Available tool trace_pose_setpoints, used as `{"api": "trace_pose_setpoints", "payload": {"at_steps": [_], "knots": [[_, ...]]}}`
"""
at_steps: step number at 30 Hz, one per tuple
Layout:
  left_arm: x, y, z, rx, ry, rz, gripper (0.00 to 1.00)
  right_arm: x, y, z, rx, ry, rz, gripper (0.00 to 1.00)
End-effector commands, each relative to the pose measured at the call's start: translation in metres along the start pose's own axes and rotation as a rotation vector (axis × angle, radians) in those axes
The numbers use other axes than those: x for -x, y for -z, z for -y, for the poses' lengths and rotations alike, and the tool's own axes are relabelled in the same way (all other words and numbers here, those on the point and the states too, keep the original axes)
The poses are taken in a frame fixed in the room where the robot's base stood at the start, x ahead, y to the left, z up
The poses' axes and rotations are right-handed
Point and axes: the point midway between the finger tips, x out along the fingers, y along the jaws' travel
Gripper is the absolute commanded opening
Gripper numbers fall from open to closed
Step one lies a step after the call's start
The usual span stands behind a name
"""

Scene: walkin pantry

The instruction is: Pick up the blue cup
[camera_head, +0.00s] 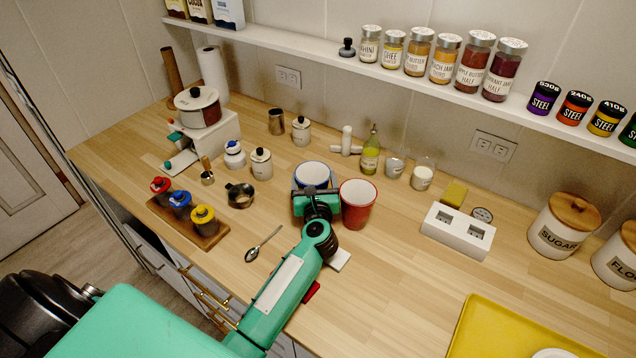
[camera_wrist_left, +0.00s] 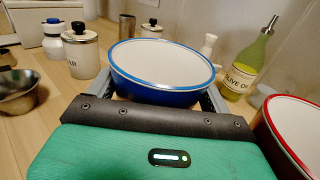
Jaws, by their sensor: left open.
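The blue cup (camera_head: 312,173) has a white inside and stands upright on the wooden counter. My left gripper (camera_head: 313,188) reaches it from the front and hides its lower part in the head view. In the left wrist view the blue cup (camera_wrist_left: 163,72) is straight ahead, between the two grey fingers of the open left gripper (camera_wrist_left: 160,100). I cannot tell whether the fingers touch it. My right gripper is not in view.
A red cup (camera_head: 357,204) stands close on the right of the gripper. A bottle of olive oil (camera_head: 370,158) is behind. A spoon (camera_head: 262,244) and a small dark pot (camera_head: 240,195) lie left. A white block with sockets (camera_head: 457,231) is right.

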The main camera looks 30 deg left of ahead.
Motion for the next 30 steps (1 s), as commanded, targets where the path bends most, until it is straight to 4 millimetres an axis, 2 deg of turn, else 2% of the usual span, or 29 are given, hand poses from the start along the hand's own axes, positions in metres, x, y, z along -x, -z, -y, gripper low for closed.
{"api": "trace_pose_setpoints", "payload": {"at_steps": [3,7,8,13,22,26,30], "knots": [[0.001,0.001,0.0,0.0,0.0,-0.001,0.82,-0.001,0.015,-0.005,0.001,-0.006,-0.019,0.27],[0.001,0.0,0.0,0.0,0.0,-0.001,0.59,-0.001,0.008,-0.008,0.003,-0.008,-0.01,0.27],[0.001,0.0,0.0,0.0,0.0,-0.001,0.56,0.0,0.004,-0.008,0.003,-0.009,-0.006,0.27],[0.001,0.001,0.0,0.0,0.0,-0.001,0.56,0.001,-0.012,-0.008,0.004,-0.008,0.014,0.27],[0.001,-0.004,0.001,0.0,0.0,-0.001,0.56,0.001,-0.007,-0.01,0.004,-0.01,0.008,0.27],[0.0,-0.017,0.0,0.003,-0.001,0.0,0.56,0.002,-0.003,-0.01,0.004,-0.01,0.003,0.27],[0.0,-0.04,0.0,0.004,-0.001,0.001,0.56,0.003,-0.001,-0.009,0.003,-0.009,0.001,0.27]]}}
